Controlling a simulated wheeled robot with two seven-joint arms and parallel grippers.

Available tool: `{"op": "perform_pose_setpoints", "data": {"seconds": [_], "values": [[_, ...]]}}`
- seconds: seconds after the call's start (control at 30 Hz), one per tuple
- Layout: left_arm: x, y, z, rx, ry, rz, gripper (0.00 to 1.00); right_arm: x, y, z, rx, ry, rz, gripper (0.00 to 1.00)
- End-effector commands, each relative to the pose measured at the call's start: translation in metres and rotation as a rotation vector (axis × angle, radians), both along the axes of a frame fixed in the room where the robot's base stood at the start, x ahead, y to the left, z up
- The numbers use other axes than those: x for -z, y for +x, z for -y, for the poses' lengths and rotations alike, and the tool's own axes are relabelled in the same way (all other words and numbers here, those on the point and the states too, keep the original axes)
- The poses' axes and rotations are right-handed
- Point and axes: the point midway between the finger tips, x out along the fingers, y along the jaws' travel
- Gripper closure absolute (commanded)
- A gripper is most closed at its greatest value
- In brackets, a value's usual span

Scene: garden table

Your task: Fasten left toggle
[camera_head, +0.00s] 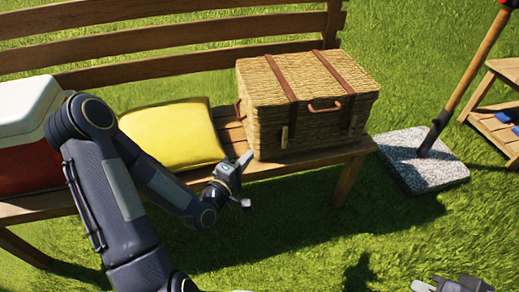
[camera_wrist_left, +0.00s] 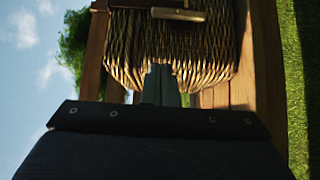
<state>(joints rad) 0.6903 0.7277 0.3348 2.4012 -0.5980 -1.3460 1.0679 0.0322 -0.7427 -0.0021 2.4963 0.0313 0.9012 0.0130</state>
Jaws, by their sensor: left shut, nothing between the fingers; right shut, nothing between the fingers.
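The wicker basket (camera_head: 310,100) stands closed on the bench, with two brown leather straps over its lid. The left toggle (camera_head: 284,137), a pale wooden peg, hangs upright on the front below the left strap (camera_head: 281,78). This toggle also shows at the top of the left wrist view (camera_wrist_left: 180,15). I cannot tell whether it is through a loop. The right toggle (camera_head: 352,121) is on the front below the right strap. My left gripper (camera_head: 247,158) is shut and empty, just left of the basket's lower front corner, apart from the toggle. My right gripper (camera_head: 452,284) is shut at the bottom edge, partly cut off.
A yellow cushion (camera_head: 172,132) and a red and white cooler (camera_head: 25,105) are on the bench (camera_head: 258,168) to the left. A brown handle (camera_head: 324,107) is on the basket front. A stone slab (camera_head: 420,160) with a pole stands at right. Grass in front is open.

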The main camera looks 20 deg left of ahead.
Motion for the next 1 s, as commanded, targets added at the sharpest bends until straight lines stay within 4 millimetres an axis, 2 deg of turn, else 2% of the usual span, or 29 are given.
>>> {"op": "perform_pose_setpoints", "data": {"seconds": [0.43, 0.53, 0.7, 1.0], "values": [[0.001, 0.089, 0.019, 0.002, -0.001, 0.004, 1.0, 0.014, 0.0, 0.0, 0.0, 0.0, 0.0, 1.0], [0.001, 0.097, 0.034, 0.006, 0.0, 0.002, 1.0, 0.018, 0.0, 0.0, 0.0, 0.0, 0.0, 1.0], [0.001, 0.107, 0.047, 0.003, 0.0, 0.001, 1.0, 0.021, 0.0, 0.0, 0.0, 0.0, 0.0, 1.0], [0.0, 0.11, 0.051, 0.001, 0.0, 0.0, 1.0, 0.021, 0.0, 0.0, 0.0, 0.0, 0.0, 1.0]]}}
